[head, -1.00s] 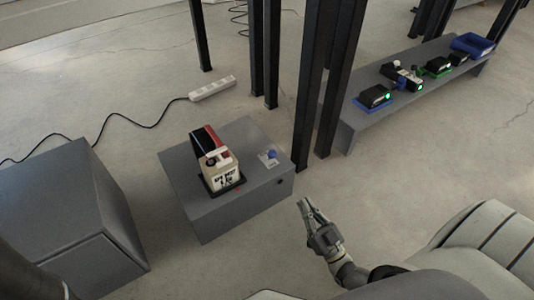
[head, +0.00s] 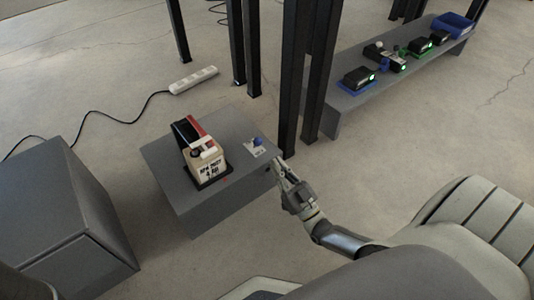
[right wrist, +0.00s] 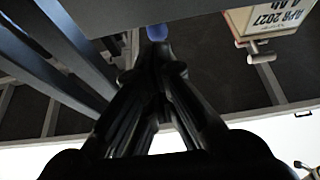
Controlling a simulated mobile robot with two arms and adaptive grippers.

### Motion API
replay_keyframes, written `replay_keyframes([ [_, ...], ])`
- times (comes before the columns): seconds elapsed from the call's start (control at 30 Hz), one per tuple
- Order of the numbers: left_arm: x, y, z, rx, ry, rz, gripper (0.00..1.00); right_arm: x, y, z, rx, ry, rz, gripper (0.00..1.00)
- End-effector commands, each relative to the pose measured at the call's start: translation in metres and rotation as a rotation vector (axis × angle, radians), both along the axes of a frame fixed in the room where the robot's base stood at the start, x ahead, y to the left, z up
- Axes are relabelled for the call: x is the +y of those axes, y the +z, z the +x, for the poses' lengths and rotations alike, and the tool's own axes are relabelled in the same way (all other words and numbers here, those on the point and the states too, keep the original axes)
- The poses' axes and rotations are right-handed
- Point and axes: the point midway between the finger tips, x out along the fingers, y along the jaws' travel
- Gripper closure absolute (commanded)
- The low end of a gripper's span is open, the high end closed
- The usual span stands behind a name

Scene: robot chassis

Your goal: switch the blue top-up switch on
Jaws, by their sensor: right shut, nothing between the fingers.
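The blue switch (head: 257,142) stands on a light plate (head: 254,152) near the right end of the grey box (head: 165,150) top. In the right wrist view the blue switch (right wrist: 157,33) shows just beyond my fingertips, at the top centre. My right gripper (head: 279,162) is shut and empty. It is at the right edge of the box, a little to the right of and nearer than the switch. In the right wrist view its fingers (right wrist: 160,62) point toward the switch; whether they touch it I cannot tell. My left gripper is not in view.
A cream battery block (head: 208,165) with red and black parts stands on the box, left of the switch. Black posts (head: 290,95) rise just behind the switch. A low bench (head: 400,70) with several devices is at the back right. A power strip (head: 194,80) lies on the floor.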

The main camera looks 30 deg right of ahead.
Motion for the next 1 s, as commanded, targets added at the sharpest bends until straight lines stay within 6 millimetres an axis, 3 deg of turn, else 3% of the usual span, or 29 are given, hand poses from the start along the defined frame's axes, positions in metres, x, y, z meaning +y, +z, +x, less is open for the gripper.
replay_keyframes([
  [0.1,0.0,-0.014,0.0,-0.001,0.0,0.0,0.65,0.002,0.007,0.022,-0.004,0.002,-0.001,1.0],
  [0.33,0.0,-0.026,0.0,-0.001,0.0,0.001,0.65,0.003,0.019,0.046,-0.001,-0.001,0.001,1.0],
  [1.0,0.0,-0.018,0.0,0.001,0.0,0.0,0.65,0.004,0.027,0.052,0.017,-0.001,-0.001,1.0],
])
